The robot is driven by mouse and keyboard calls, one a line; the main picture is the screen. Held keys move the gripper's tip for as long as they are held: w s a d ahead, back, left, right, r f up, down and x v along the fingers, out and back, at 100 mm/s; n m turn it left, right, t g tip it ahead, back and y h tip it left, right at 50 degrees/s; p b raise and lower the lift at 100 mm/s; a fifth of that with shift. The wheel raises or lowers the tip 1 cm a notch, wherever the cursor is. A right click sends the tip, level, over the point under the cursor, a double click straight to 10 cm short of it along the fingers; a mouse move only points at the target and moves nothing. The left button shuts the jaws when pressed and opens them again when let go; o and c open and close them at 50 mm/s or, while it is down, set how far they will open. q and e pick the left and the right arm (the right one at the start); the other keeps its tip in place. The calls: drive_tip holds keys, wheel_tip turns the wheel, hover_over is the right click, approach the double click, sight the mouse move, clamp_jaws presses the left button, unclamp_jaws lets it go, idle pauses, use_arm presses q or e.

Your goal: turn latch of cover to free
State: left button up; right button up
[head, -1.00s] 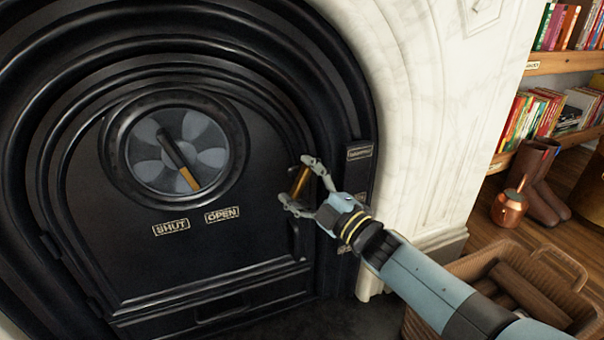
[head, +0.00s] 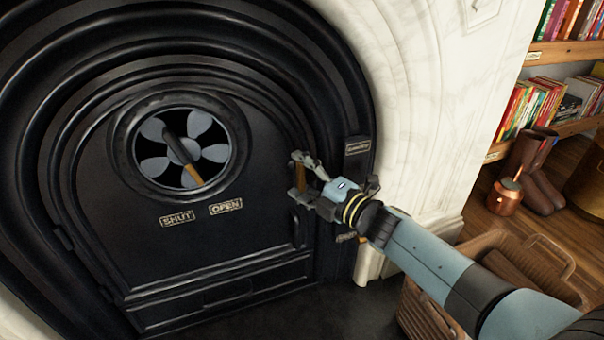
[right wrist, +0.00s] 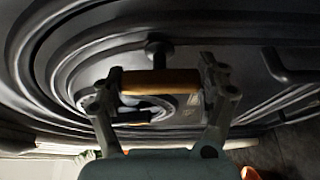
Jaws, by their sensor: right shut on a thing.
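The black arched cover (head: 255,225) fills the left of the head view and looks closed. Its latch has a wood-coloured handle (head: 298,157) at the cover's right edge, partly hidden by my fingers. In the right wrist view the handle (right wrist: 160,81) is a short bar lying crosswise on a dark stem. My right gripper (head: 304,178) is shut on the handle; its two fingers (right wrist: 160,86) are at the bar's two ends. Small plates sit on the frame above (head: 358,147) and below (head: 346,237) the latch; their words are too small to read. My left gripper is not in view.
A round vent (head: 182,150) with a wood-tipped lever sits in the cover above SHUT and OPEN plates. A fixed black pull handle (head: 295,229) is just below the latch. White marble (head: 415,140) rises at right. A wicker basket (head: 425,312) stands under my right arm.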

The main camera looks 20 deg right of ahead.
drive_tip(key=o, duration=1.4)
drive_tip(key=shift+s+d, duration=0.1)
drive_tip(key=v, duration=1.1)
drive_tip(key=shift+s+d, duration=0.2)
drive_tip(key=shift+s, duration=0.15)
